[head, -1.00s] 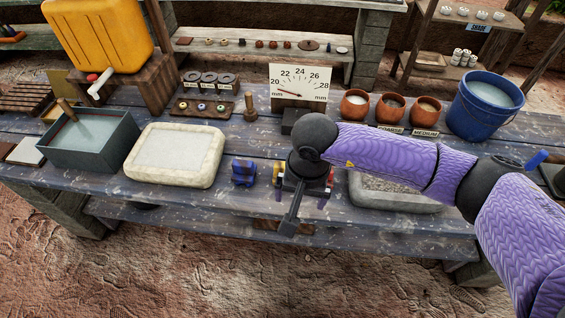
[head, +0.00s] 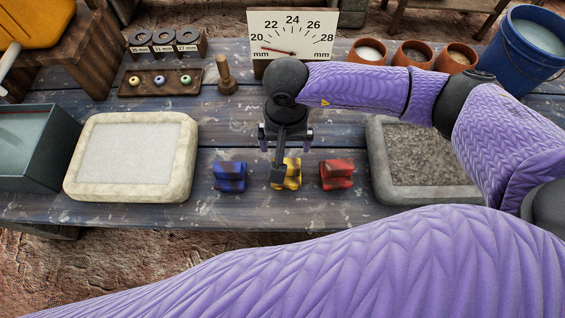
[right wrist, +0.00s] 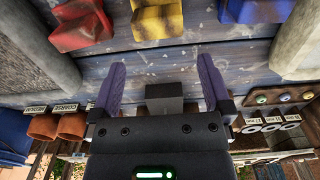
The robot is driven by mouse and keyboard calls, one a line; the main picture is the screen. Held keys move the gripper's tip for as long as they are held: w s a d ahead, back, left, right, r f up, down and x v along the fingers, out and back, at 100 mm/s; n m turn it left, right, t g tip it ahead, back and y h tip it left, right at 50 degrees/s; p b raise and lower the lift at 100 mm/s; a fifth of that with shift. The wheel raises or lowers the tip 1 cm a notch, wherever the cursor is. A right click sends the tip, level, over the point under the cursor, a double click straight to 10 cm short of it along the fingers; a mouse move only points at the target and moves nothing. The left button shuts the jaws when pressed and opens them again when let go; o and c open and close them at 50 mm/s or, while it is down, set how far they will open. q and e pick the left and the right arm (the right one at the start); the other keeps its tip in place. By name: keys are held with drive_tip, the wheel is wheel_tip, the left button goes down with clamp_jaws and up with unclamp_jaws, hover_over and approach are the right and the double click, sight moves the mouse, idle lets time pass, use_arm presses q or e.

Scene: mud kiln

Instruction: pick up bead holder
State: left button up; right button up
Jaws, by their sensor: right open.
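Three notched blocks stand in a row near the table's front edge: blue (head: 230,177), yellow (head: 293,175) and red (head: 337,175). They look like the bead holders; which one is meant I cannot tell. My right gripper (head: 285,143) is open above the table, just behind the yellow block, and my wrist part covers some of it. In the right wrist view the red (right wrist: 82,30), yellow (right wrist: 157,18) and blue (right wrist: 252,10) blocks lie beyond the fingertips. The open fingers (right wrist: 161,66) have no block between them. My left gripper is out of view.
A pale basin (head: 180,185) is on the left and a gravel tray (head: 376,165) on the right. Behind stand the dial gauge (head: 292,28), a wooden bead tray (head: 160,92), a wooden peg (head: 226,75) and clay pots (head: 413,55).

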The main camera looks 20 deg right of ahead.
drive_tip(key=f, duration=0.5)
drive_tip(key=f+b, duration=0.1)
drive_tip(key=f, duration=0.2)
drive_tip(key=shift+s+d, duration=0.1)
drive_tip(key=shift+s, duration=0.2)
drive_tip(key=shift+f, duration=0.45)
drive_tip(key=c, duration=1.3)
drive_tip(key=shift+o, duration=0.2)
wheel_tip(320, 180, up, 10)
drive_tip(key=shift+r+p, duration=0.1)
drive_tip(key=shift+p, duration=0.85)
